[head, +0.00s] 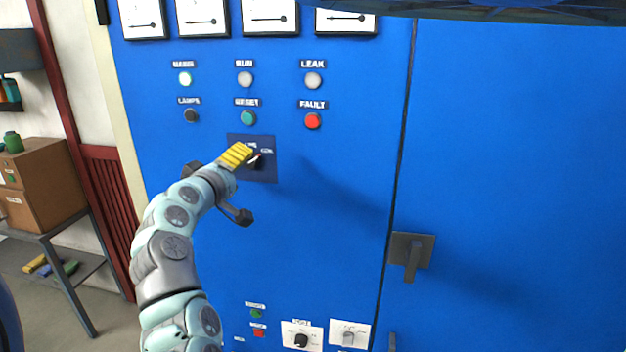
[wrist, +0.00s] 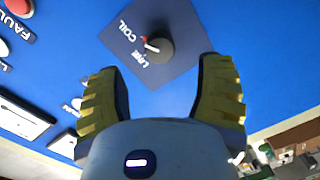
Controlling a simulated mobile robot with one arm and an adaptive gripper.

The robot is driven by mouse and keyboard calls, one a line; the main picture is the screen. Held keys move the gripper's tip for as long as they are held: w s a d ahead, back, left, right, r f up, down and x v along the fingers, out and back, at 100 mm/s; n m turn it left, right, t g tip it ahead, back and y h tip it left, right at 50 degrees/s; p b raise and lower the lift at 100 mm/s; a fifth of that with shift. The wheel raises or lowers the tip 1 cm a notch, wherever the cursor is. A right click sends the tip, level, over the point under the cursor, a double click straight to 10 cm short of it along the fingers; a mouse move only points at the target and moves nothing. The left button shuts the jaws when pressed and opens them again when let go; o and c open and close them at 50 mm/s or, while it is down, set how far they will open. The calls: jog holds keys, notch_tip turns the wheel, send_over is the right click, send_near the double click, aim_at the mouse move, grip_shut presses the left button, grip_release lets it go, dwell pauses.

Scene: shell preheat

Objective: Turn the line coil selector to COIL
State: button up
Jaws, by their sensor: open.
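The line coil selector is a dark round knob (wrist: 158,46) with a small red and white pointer mark, on a dark blue square plate (wrist: 178,68) lettered COIL and LINE. The mark lies on the side of the two labels; I cannot tell which one it points at. In the head view the plate (head: 268,174) is on the blue cabinet, and the knob (head: 258,163) is partly hidden by my gripper (head: 245,155). In the wrist view my gripper (wrist: 160,75) is open, its yellow-padded fingers spread wide. The knob is ahead of the gap, and nothing is held.
Lamps and buttons, including the red FAULT one (head: 313,121), sit above the selector. A door handle (head: 412,256) sticks out to the right. More knobs (head: 301,340) are low down. A bench with boxes (head: 45,180) stands at left.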

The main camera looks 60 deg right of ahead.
jog(key=v, duration=0.6)
jog(key=shift+a, duration=0.35)
dwell(0.3)
